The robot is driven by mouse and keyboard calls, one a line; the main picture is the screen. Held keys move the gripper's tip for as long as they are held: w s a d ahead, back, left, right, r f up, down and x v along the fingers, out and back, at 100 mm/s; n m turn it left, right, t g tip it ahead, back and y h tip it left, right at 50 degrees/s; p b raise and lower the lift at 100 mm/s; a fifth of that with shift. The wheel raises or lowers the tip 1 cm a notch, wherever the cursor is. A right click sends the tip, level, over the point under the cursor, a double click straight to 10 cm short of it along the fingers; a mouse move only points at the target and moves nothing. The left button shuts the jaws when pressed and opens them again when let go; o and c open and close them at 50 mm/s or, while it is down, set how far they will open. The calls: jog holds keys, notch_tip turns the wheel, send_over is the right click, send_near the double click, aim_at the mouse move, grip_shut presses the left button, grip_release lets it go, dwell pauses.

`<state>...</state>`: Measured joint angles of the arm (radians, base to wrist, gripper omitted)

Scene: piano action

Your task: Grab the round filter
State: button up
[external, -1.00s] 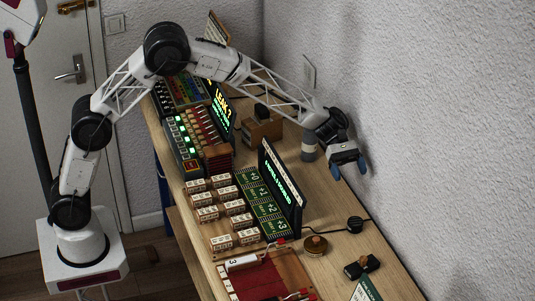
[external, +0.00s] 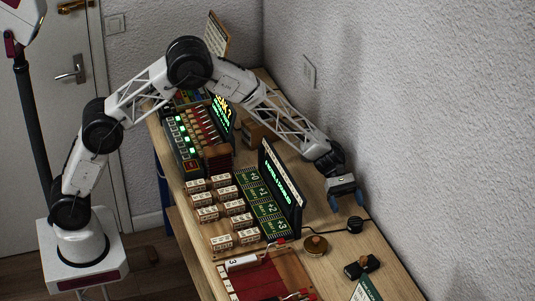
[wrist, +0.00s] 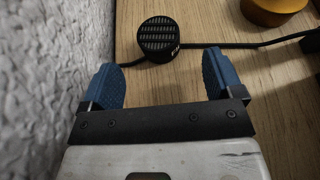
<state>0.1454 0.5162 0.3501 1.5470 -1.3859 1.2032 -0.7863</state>
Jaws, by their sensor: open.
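The round filter looks like a small black disc with a slotted top (wrist: 158,36). It lies on the wooden desk with a black cable beside or under it. In the external view the black round piece (external: 355,225) is near the wall-side edge of the desk. My gripper (external: 347,202) is above the desk, just behind that piece. In the wrist view my gripper (wrist: 160,75) has its two blue fingers spread wide with nothing between them but cable and desk. The disc is ahead of the fingertips, roughly centred between them.
The wall (wrist: 40,90) is close to my left finger. A brass round piece (external: 316,245) sits left of the filter and a black block (external: 362,267) in front. The upright green-lit display (external: 281,188) stands to the left, with white label blocks (external: 221,239) beyond.

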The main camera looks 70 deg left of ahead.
aim_at(354, 219)
jog(key=shift+x, duration=0.9)
jog(key=shift+x, duration=2.6)
jog(key=shift+w, duration=0.1)
jog(key=c, duration=1)
jog(key=shift+r, duration=5)
